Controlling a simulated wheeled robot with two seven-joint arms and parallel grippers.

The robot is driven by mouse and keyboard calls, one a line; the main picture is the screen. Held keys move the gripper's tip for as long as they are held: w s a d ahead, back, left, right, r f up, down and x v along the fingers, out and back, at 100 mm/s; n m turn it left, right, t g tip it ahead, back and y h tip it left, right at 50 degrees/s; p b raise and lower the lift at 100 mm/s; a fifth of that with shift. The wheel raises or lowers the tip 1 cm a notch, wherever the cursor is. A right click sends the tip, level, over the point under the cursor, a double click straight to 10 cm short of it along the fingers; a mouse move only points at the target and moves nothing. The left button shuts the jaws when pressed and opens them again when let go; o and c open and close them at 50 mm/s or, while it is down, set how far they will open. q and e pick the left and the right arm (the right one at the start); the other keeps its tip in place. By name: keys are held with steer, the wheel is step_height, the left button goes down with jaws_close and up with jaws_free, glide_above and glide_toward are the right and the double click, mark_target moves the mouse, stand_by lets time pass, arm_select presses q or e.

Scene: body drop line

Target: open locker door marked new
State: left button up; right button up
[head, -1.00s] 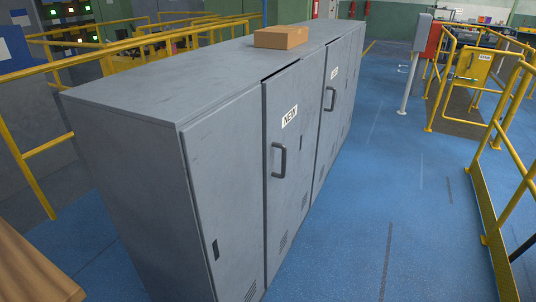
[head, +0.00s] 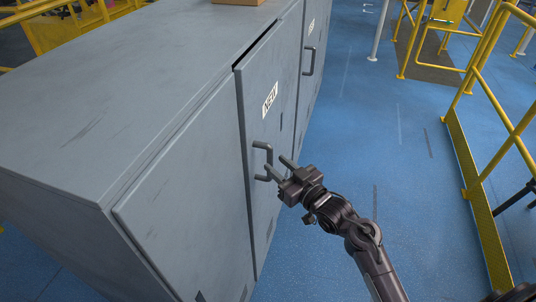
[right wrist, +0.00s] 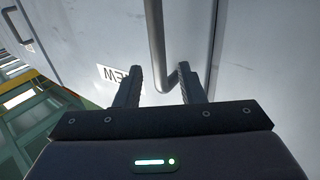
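The locker door marked NEW (head: 262,205) is a grey panel in the row of lockers, with a white NEW label (head: 269,100) and a dark bar handle (head: 256,160). The door looks closed, with a thin dark gap along its top edge. My right gripper (head: 274,163) is open at the handle, its fingers pointing toward the door. In the right wrist view the handle (right wrist: 156,45) shows between the two spread fingers (right wrist: 162,76), and the label (right wrist: 120,76) is beside the left finger. I cannot tell whether they touch. My left gripper is not in view.
A second locker door with a handle (head: 309,62) stands farther along the row. A cardboard box (head: 238,2) sits on the locker top. Blue floor (head: 370,130) is open right of the lockers. A yellow railing (head: 478,205) stands at the right.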

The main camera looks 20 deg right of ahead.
mark_target(272, 161)
steer(key=x, duration=0.4)
steer(key=shift+f, duration=0.1)
steer(key=shift+w, duration=0.1)
steer(key=c, duration=0.7)
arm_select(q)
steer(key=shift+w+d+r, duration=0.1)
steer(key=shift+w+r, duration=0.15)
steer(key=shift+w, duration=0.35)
arm_select(e)
jaws_close()
